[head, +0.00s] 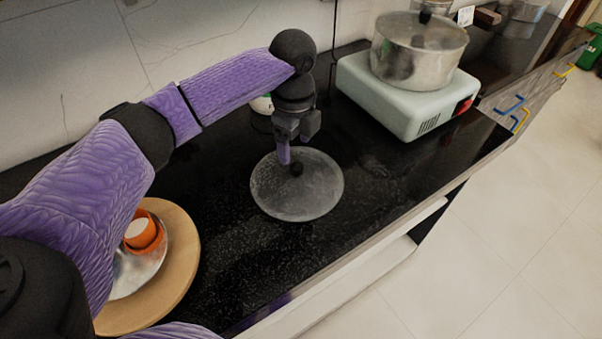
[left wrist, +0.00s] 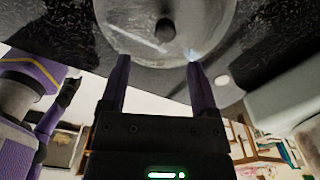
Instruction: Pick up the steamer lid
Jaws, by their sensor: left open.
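The steamer lid (head: 318,192) is a round grey metal lid with a black knob (head: 296,169), lying flat on the black counter. In the left wrist view the lid (left wrist: 215,22) shows at the top, with its knob (left wrist: 165,30) ahead of the fingertips. My left gripper (head: 290,155) is above the lid, pointing down close to the knob. Its fingers (left wrist: 158,62) are apart with nothing between them. Whether a finger touches the lid is not clear. My right gripper does not show in the head view.
A metal pot (head: 418,55) with a lid stands on a pale cooker (head: 395,105) at the back right. A round wooden board (head: 183,255) with a metal plate and orange cup (head: 143,233) is at the left. The counter's front edge (head: 400,215) is near the lid.

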